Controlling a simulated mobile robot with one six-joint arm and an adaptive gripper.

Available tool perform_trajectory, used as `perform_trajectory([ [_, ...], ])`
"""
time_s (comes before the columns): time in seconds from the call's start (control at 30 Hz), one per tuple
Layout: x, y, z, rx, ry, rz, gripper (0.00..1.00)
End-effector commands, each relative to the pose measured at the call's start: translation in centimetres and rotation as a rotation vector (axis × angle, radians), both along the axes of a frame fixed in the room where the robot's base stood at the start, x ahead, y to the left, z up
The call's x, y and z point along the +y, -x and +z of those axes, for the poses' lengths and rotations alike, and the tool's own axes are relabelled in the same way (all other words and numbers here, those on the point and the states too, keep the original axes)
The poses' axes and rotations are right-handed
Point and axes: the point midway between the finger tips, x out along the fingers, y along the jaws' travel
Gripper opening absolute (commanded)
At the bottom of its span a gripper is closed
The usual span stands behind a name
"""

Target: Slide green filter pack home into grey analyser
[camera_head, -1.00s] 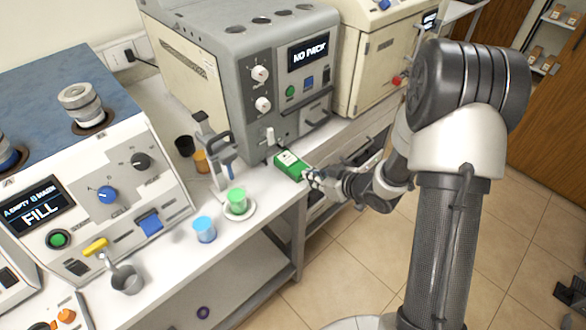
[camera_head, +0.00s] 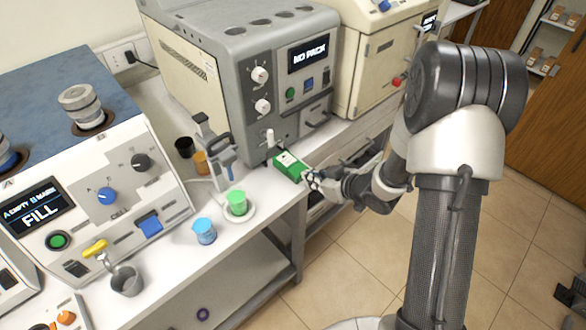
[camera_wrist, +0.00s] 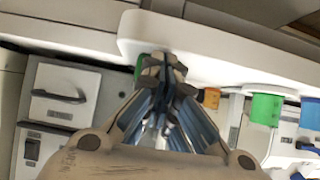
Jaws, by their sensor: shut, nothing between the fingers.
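The green filter pack (camera_head: 290,166), with a white label on top, is at the lower front of the grey analyser (camera_head: 240,85). From here I cannot tell how deep its far end sits. The analyser's display reads "NO PACK". My gripper (camera_head: 310,176) is shut and empty, its fingertips close against the pack's near end. In the wrist view the shut fingertips (camera_wrist: 163,70) cover most of the pack, and only a green sliver (camera_wrist: 139,68) shows beside them. Contact between fingertips and pack is too small to tell.
A white-handled lever (camera_head: 270,138) stands just above the pack. A green cup (camera_head: 237,202) on a saucer, a blue cup (camera_head: 204,231) and a dispenser stand (camera_head: 215,150) are to the left on the white bench. A cream machine (camera_head: 375,60) stands to the right.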

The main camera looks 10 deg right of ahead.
Motion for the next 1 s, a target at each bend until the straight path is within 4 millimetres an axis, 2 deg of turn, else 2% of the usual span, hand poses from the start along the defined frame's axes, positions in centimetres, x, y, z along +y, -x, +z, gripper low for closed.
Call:
perform_trajectory([
  [0.47,0.1,-0.1,0.0,0.000,0.001,0.001,0.00],
  [1.0,1.0,-1.4,-0.1,0.000,0.001,0.001,0.00],
])
